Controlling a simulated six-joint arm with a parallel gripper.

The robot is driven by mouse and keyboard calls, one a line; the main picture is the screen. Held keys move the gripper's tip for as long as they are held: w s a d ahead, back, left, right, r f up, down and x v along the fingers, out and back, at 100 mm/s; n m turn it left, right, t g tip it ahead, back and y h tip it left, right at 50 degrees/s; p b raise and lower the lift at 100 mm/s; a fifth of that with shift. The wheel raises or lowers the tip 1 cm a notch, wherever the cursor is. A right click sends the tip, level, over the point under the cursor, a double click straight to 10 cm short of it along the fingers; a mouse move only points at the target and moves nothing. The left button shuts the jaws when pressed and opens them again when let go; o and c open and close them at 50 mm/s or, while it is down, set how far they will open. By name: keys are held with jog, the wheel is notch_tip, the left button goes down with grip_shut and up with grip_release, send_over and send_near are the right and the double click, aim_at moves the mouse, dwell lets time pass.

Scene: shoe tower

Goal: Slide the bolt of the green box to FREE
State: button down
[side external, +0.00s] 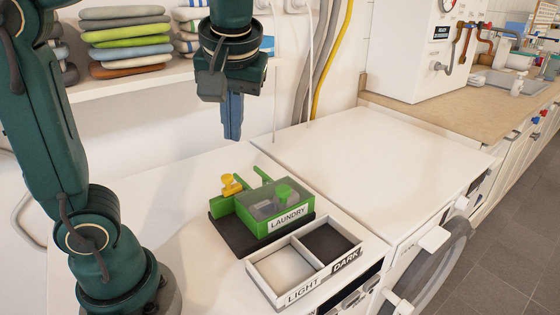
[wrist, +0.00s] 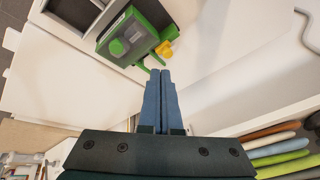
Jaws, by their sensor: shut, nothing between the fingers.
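The green box (side external: 275,208) has a clear lid and a LAUNDRY label, and stands on a black base (side external: 232,236) on the white worktop. A yellow piece (side external: 231,185), which looks like the bolt's knob, is at its back left side; any FREE marking is too small to read. In the wrist view the box (wrist: 122,40) is at the upper middle, with the yellow piece (wrist: 165,50) on its near side. My gripper (side external: 232,136) points down, above and behind the box, apart from it. Its blue fingers (wrist: 160,72) are together and empty.
A divided tray (side external: 258,268) marked LIGHT and DARK stands in front of the box. A shelf (side external: 150,78) with folded cloths (side external: 125,40) is behind my gripper. The white top to the right (side external: 370,165) is clear.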

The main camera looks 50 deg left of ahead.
jog(key=w+d+f+n+g+y, duration=0.1)
jog(key=w+d+f+g+y, duration=0.1)
jog(key=w+f, duration=0.2)
jog(key=w, duration=0.3)
jog(key=shift+w+f, duration=0.15)
jog(key=shift+w, duration=0.05)
send_near(244, 195)
jog(key=shift+w+a+f, duration=0.4)
jog(key=shift+w+a, duration=0.15)
jog(key=shift+a, duration=0.05)
jog(key=shift+w+a+f, duration=0.45)
jog(key=shift+w+a, duration=0.15)
jog(key=shift+s+a+f, duration=0.15)
jog(key=shift+s+a, duration=0.3)
jog(key=shift+a, duration=0.05)
jog(key=shift+s+a+f, duration=0.2)
jog(key=shift+s+a, duration=0.25)
jog(key=shift+a, duration=0.05)
jog(key=shift+s+a+f, duration=0.1)
jog(key=shift+s+a, duration=0.35)
jog(key=shift+a, duration=0.05)
